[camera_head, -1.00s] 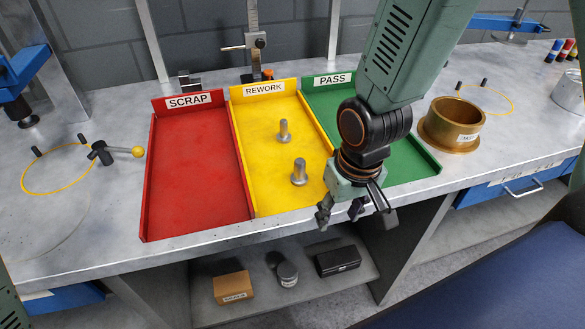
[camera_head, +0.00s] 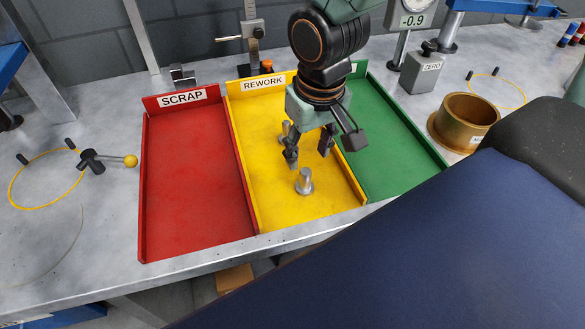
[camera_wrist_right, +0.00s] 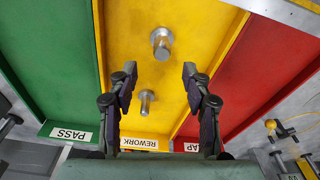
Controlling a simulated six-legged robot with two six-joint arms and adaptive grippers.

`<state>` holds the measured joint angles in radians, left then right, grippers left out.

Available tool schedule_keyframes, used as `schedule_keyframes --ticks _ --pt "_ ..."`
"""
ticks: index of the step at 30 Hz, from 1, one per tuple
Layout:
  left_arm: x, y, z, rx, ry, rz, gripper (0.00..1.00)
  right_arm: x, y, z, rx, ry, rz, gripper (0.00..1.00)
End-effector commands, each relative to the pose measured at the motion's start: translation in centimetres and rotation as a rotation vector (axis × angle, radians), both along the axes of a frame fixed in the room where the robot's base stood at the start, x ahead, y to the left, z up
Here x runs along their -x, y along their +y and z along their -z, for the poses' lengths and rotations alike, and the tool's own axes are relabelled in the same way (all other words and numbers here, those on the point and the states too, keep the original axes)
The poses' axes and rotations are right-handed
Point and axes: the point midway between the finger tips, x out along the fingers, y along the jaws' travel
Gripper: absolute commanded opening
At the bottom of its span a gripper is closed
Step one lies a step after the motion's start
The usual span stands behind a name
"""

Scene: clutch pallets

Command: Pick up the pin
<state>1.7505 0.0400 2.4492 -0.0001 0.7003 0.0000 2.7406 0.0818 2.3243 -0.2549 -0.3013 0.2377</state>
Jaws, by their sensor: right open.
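Two grey metal pins stand upright in the yellow REWORK tray (camera_head: 330,202). The near pin (camera_head: 305,182) stands toward the tray's front and shows clear of the fingers. The far pin (camera_head: 285,130) is partly hidden behind my right gripper (camera_head: 312,151). That gripper is open and empty above the tray. In the right wrist view the near pin (camera_wrist_right: 162,42) lies just beyond the fingertips of the open gripper (camera_wrist_right: 160,74), and the far pin (camera_wrist_right: 146,100) shows between the fingers. My left gripper is not in view.
The red SCRAP tray (camera_head: 190,185) adjoins on the left and the green PASS tray (camera_head: 395,150) on the right; both look empty. A brass ring part (camera_head: 465,118) stands right of them. A grey ZERO block (camera_head: 422,72) stands behind.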

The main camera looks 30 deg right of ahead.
Motion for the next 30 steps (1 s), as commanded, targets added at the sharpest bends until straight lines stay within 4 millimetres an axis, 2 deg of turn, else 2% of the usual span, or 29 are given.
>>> schedule_keyframes --ticks 5,21,30 --pt "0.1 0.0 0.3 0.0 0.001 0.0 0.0 0.5 -0.1 0.9 0.0 0.005 0.005 0.49" --pt "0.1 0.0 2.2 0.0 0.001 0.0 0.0 -0.4 0.2 7.4 0.0 0.003 0.007 0.49" --pt "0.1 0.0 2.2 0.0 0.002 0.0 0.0 -0.7 0.2 7.6 -0.001 0.001 0.005 0.49"
